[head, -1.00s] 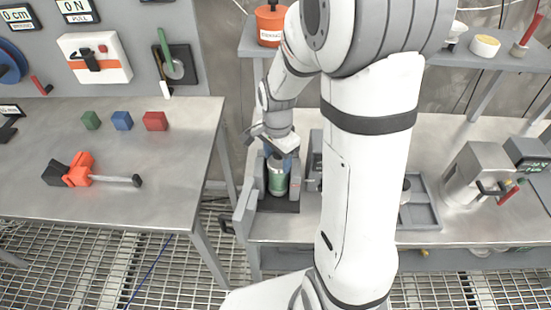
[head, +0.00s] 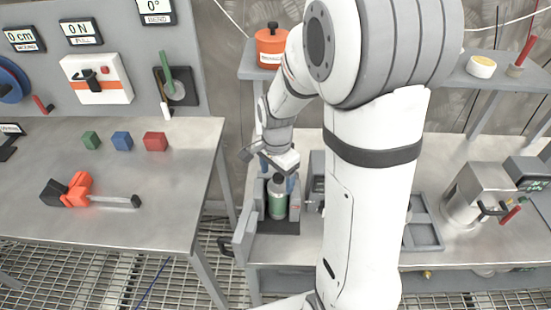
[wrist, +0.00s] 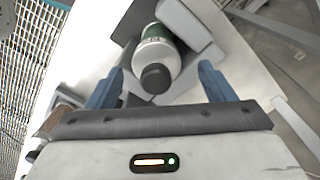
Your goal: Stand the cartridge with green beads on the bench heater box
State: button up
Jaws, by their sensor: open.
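The cartridge (head: 278,202), a green-banded cylinder with a white shoulder and black cap, stands upright between the grey walls of an open holder (head: 297,200) at the bench's left end. No label shows which fixture is the heater box; this holder could be it. In the wrist view, the cartridge (wrist: 153,50) lies just ahead, its black cap toward me between the fingers. My gripper (head: 277,172) is open, just above and behind the cap in the head view. In the wrist view, the blue fingers of my gripper (wrist: 160,82) are spread apart with clear gaps beside the cap.
A grey door-like panel (head: 243,228) stands at the holder's left. A grey tray (head: 424,235) and a steel box (head: 478,195) with a display are farther right. An orange pot (head: 271,48) sits on the shelf above. My arm hides the bench's middle.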

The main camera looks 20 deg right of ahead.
notch_tip(320, 180, up, 10)
jog(key=s+r+n+t, duration=0.3)
jog(key=s+n, duration=0.9)
jog(key=s, duration=0.2)
jog(key=shift+s+r+n, duration=0.2)
jog(key=shift+s+n, duration=0.1)
jog(key=shift+s, duration=0.05)
jog(key=shift+a, duration=0.1)
jog(key=shift+c, duration=0.4)
